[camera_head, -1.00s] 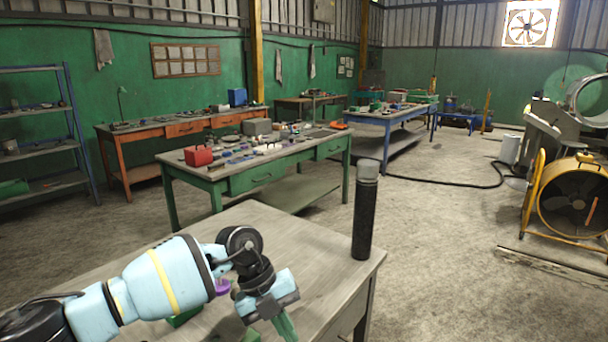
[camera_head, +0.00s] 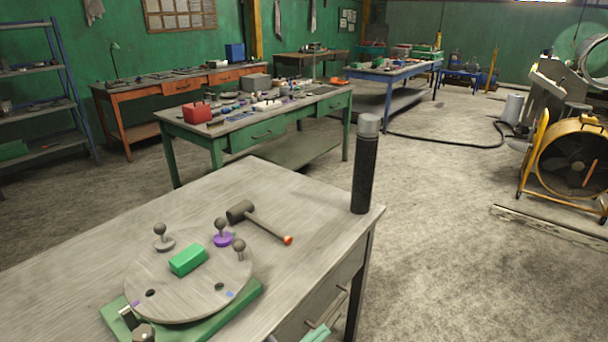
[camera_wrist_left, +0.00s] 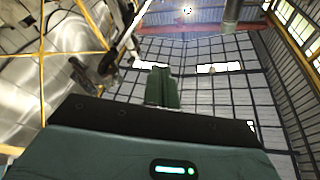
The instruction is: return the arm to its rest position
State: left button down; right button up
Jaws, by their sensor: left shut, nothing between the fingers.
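The rest of that arm is out of this view. In the left wrist view its green fingers (camera_wrist_left: 162,88) are together with nothing between them, against the roof and wall panels. My right gripper is in neither view.
On the near table are a round disc (camera_head: 190,285) with knobs and a green block (camera_head: 188,260) on a green base, a hammer (camera_head: 262,222) and a dark upright cylinder (camera_head: 364,165). A green workbench (camera_head: 255,135) stands beyond.

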pick_arm(q)
jog(key=s+a+f+n+y, duration=0.6)
jog(key=a+f+y, duration=0.1)
jog(key=a+f, duration=0.15)
jog(key=s+a+f+n+y, duration=0.6)
jog(key=s+a+f, duration=0.15)
jog(key=f, duration=0.25)
jog(key=s+a+f+n+g+y, duration=0.1)
jog(key=s+a+f+g+y, duration=0.1)
jog(key=s+a+f, duration=0.3)
jog(key=s+a+g, duration=0.1)
jog(key=s, duration=0.3)
jog(key=shift+s+a+g, duration=0.2)
jog(key=shift+s+g, duration=0.1)
jog(key=shift+g, duration=0.1)
jog(key=c, duration=1.4)
grip_release()
jog(key=shift+c, duration=0.2)
jog(key=shift+o, duration=0.2)
